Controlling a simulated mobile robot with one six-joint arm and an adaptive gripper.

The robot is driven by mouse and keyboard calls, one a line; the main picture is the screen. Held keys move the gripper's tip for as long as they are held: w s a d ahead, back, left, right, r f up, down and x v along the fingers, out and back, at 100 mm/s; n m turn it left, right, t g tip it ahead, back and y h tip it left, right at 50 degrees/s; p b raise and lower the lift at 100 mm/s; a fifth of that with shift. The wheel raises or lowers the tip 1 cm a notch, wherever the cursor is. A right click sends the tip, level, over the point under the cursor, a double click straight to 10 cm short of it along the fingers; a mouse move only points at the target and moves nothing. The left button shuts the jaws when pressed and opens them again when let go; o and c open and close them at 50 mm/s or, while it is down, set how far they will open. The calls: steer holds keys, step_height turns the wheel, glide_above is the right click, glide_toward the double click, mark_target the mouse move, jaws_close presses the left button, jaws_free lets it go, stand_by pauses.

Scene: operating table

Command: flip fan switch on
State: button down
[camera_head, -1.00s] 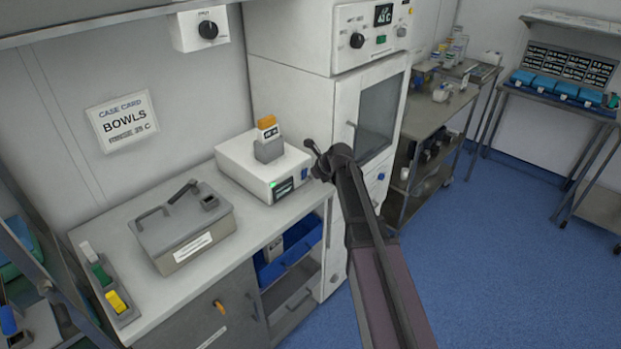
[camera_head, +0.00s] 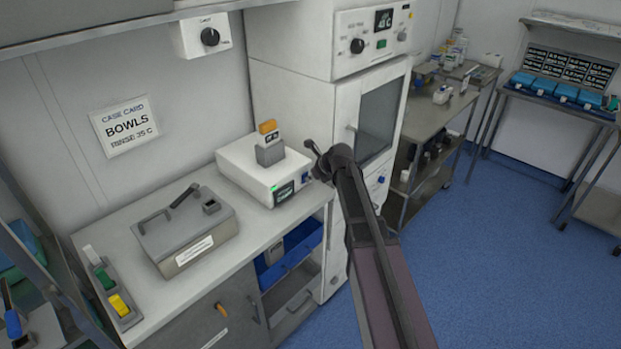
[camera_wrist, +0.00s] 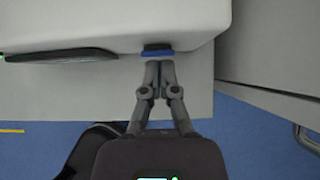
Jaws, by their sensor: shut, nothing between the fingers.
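A white box device (camera_head: 245,172) stands on the counter, with a small lit display on its front. A blue switch (camera_head: 306,177) sits at the right end of that front; it also shows in the wrist view (camera_wrist: 157,53) under the device's edge. No readable label names it as the fan switch, and its on or off position cannot be told. My gripper (camera_wrist: 160,66) is shut and empty, its fingertips just in front of the blue switch. Whether they touch it is unclear. In the head view my arm's end is beside the device's right corner.
A grey lidded bath (camera_head: 186,232) and a strip of coloured switches (camera_head: 112,290) are on the counter (camera_head: 105,237) to the left. A tall white cabinet (camera_head: 318,110) stands close behind my arm. A blue bin (camera_head: 285,253) sits below the counter. Blue floor at right is clear.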

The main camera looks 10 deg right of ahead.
steer(key=shift+s+d+f, duration=0.1)
steer(key=shift+s+d, duration=0.15)
steer(key=shift+s, duration=0.15)
steer(key=s+d, duration=0.2)
steer(key=shift+s+f+b, duration=0.2)
steer(key=shift+s+b, duration=0.1)
steer(key=s+d+f+p+v, duration=0.1)
steer(key=p+v, duration=0.5)
steer(key=v, duration=0.3)
steer(key=shift+s+r, duration=0.2)
steer(key=s+a+f+n+g+h, duration=0.2)
steer(key=s+n+g, duration=0.1)
steer(key=s+n, duration=0.7)
steer(key=s+a+f+n+g+h, duration=0.2)
steer(key=s+n, duration=0.9)
steer(key=n, duration=0.7)
steer(key=shift+a+n+g+h, duration=0.3)
steer(key=shift+a+g+h, duration=0.1)
steer(key=shift+g, duration=0.3)
